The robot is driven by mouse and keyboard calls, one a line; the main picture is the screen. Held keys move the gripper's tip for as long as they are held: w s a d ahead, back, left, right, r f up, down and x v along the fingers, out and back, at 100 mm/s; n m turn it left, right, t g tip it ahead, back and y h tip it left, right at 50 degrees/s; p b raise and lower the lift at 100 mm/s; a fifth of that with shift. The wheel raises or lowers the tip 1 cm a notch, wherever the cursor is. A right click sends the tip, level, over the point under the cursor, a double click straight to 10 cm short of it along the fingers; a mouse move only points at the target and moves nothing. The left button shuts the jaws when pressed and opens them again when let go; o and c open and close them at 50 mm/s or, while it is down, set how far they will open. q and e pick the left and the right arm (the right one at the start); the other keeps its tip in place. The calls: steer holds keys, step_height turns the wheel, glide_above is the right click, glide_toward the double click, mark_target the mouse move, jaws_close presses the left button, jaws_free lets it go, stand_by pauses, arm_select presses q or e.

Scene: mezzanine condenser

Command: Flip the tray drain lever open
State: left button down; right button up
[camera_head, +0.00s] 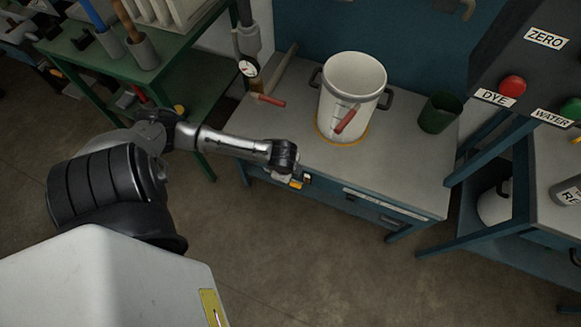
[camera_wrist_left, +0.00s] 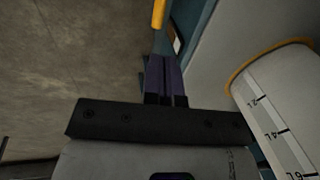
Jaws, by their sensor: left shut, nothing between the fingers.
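A yellow-orange bar, apparently the drain lever (camera_head: 296,185), shows at the front edge of the grey bench, partly hidden by my left wrist. It also shows at the top edge of the left wrist view (camera_wrist_left: 159,13), running along the picture's vertical, with its far end cut off. My left gripper (camera_wrist_left: 164,62) is shut and empty, with its dark fingers close together. The fingertips point at the near end of the bar; I cannot tell whether they touch it. In the head view the fingers are mostly hidden. My right gripper is not in view.
Another red handle (camera_head: 270,100) is at the pipe with a gauge. A green cup (camera_head: 438,113) stands to the right. The floor in front is clear.

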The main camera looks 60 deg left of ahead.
mark_target(291, 183)
arm_select(q)
steer(key=f+b, duration=0.2)
steer(key=f, duration=0.2)
steer(key=w+a+f+b, duration=0.1)
steer(key=f+b, duration=0.1)
steer(key=f, duration=0.1)
steer(key=f+b, duration=0.2)
steer(key=f, duration=0.2)
steer(key=shift+w+a+f, duration=0.3)
steer(key=shift+w+f, duration=0.05)
steer(key=shift+w, duration=0.05)
steer(key=shift+w+a+f+b, duration=0.15)
steer(key=shift+f+b, duration=0.45)
steer(key=shift+f, duration=0.35)
